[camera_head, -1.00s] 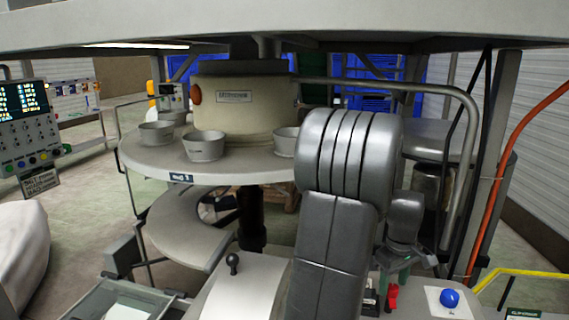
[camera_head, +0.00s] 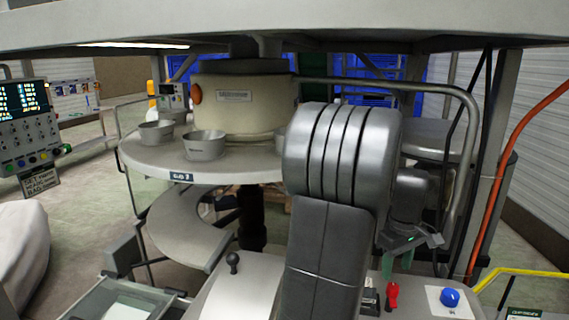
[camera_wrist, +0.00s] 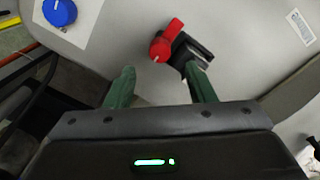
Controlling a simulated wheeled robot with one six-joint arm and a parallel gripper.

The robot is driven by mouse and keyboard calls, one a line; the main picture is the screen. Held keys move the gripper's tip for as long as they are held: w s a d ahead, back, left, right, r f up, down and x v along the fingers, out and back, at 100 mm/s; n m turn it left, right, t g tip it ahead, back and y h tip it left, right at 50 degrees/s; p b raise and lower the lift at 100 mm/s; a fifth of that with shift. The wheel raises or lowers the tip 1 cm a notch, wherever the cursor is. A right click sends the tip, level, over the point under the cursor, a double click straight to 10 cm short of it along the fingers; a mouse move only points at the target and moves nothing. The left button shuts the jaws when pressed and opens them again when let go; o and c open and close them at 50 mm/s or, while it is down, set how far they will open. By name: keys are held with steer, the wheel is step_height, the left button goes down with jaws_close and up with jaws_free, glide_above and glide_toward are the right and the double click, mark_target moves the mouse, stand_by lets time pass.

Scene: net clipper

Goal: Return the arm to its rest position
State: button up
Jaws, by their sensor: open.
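My arm stands bent in front of the machine in the head view and hides part of its round table. My gripper (camera_wrist: 160,88) shows in the wrist view with its two green fingers spread apart and nothing between them. In the head view my gripper (camera_head: 402,258) is small, partly hidden and points down over the panel. A red knob switch (camera_wrist: 166,42) on a black base lies just beyond the fingertips in the wrist view; it also shows in the head view (camera_head: 391,296). I cannot tell whether a finger touches the base.
A blue knob (camera_head: 450,298) sits on a white plate to the right, near a yellow rail (camera_head: 530,274). A round table (camera_head: 140,158) with metal cups (camera_head: 204,146) stands behind. A black ball lever (camera_head: 233,262) stands left of my arm. A beam (camera_head: 200,22) spans overhead.

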mark_target(393, 286)
step_height(393, 286, up, 7)
step_height(393, 286, down, 14)
steer(key=shift+r+p, duration=0.25)
steer(key=shift+p, duration=0.05)
steer(key=shift+w+d+r+m, duration=0.1)
steer(key=shift+d+r+m, duration=0.1)
steer(key=shift+m, duration=0.2)
steer(key=shift+a+m, duration=0.1)
steer(key=shift+m, duration=0.7)
steer(key=m, duration=0.6)
steer(key=shift+b, duration=0.35)
steer(key=m, duration=0.5)
steer(key=m+b, duration=0.1)
steer(key=m, duration=0.3)
steer(key=shift+m+g, duration=0.3)
steer(key=shift+r, duration=0.1)
